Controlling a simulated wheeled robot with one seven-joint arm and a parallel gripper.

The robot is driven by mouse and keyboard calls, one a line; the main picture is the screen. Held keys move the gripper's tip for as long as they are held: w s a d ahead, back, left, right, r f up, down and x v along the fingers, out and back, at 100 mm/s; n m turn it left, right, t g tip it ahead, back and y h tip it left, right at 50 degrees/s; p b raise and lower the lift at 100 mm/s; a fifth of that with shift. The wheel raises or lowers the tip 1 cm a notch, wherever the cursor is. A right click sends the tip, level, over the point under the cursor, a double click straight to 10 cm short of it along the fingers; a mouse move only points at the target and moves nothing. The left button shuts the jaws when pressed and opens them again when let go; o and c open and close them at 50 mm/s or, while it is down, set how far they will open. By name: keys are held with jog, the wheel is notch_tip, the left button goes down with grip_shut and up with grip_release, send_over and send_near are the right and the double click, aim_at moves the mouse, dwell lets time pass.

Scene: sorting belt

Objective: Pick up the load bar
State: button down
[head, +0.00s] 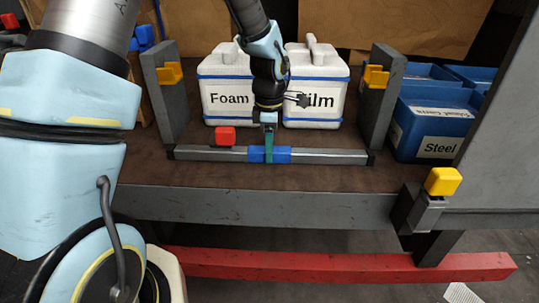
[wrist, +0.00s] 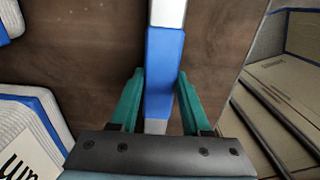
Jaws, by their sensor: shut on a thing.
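The load bar (head: 325,156) is a long grey bar with a blue middle section and dark ends. It lies level across the front of the brown tabletop in the head view, between the feet of two grey posts. My gripper (head: 269,150) comes down from above and is shut on the blue section. In the wrist view, the bar's blue section (wrist: 163,60) runs between the green fingers of my gripper (wrist: 160,85). The bar looks at or very near the tabletop; I cannot tell whether there is a gap under it.
Grey posts with yellow brackets (head: 376,78) (head: 169,74) stand at both bar ends. White boxes marked Foam (head: 226,99) and Film (head: 316,100) stand close behind. A red block (head: 224,136) sits by the bar. Blue bins (head: 433,122) are at right.

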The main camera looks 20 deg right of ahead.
jog(key=shift+r, duration=0.15)
notch_tip(320, 180, up, 10)
jog(key=b, duration=0.3)
dwell(0.4)
jog(key=shift+r, duration=0.1)
notch_tip(320, 180, up, 6)
jog(key=p, duration=0.4)
jog(key=shift+p, duration=0.35)
jog(key=shift+d, duration=0.1)
